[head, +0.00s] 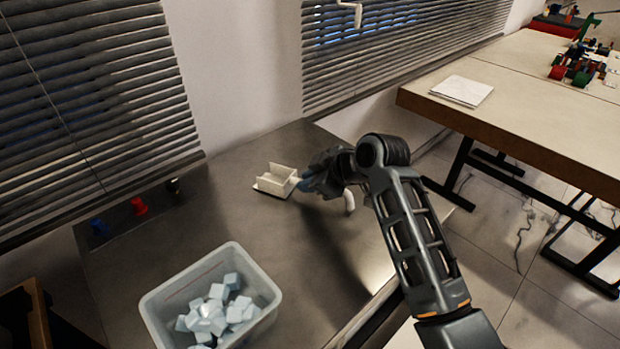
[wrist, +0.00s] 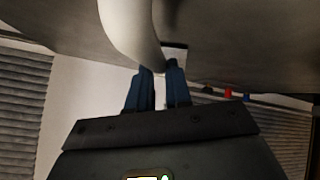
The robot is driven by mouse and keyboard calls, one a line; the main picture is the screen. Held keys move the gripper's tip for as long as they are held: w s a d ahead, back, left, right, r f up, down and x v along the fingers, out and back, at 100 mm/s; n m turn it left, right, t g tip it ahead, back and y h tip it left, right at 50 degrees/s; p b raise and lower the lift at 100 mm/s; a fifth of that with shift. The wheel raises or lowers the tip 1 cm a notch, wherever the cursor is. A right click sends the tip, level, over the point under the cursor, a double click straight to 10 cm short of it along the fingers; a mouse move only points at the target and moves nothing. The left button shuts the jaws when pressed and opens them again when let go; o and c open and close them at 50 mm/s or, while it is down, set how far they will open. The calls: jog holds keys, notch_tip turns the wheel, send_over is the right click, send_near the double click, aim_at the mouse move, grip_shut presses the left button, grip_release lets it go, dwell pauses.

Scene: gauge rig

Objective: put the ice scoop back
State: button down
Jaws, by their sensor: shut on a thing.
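The ice scoop (wrist: 130,32) is a pale curved piece in the wrist view, at the blue fingertips of my gripper (wrist: 160,74). My gripper is shut on it. In the head view a pale end of the scoop (head: 349,201) shows beside the wrist, and the rest is hidden by the arm. A cream open-topped holder (head: 279,180) on a flat base stands on the grey counter. My gripper (head: 308,184) is just to the right of the holder in the head view. I cannot tell whether they touch.
A translucent bin (head: 262,270) of pale ice cubes stands at the front of the counter (head: 240,215). Blue (head: 98,226) and red (head: 138,206) small items and a dark one are near the blinds. A wooden table (head: 530,105) stands at the right. The counter between bin and holder is clear.

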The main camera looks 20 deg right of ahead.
jog(key=shift+f, duration=0.15)
jog(key=c, duration=1)
grip_release()
jog(key=shift+c, duration=0.2)
jog(key=shift+s+d+r, duration=0.1)
jog(key=shift+s+r, duration=0.05)
jog(key=shift+r, duration=0.1)
jog(key=v, duration=1.1)
jog(key=shift+s+r+b, duration=0.2)
jog(key=shift+s+b, duration=0.05)
jog(key=shift+b, duration=0.05)
jog(key=shift+d, duration=0.1)
